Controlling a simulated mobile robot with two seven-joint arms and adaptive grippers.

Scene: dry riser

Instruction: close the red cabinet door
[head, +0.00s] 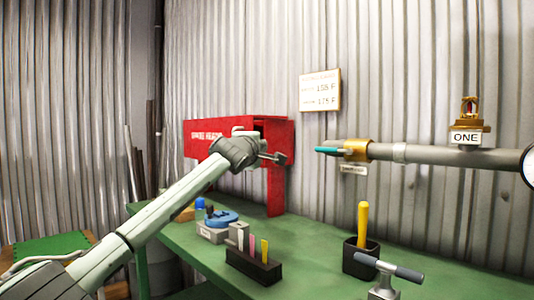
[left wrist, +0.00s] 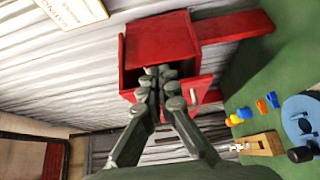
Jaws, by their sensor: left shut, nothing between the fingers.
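The red cabinet (head: 275,130) is mounted by the corrugated wall above the green bench. Its red door (head: 200,138), with white lettering, stands open toward the left. My left gripper (head: 277,158) is in front of the cabinet, with its fingers shut and empty. My arm and gripper hide part of the door and the opening. In the left wrist view the cabinet (left wrist: 160,42) appears turned sideways, and the door (left wrist: 202,88) shows beside the shut fingers (left wrist: 160,74). Whether the fingers touch the door or cabinet I cannot tell. My right gripper is not in view.
The green bench (head: 320,262) holds a dark tool block (head: 252,266), a black holder (head: 360,258) with a yellow handle, and a blue clamp-like tool (head: 220,218). A grey pipe (head: 430,153) with a brass fitting runs along the wall at right.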

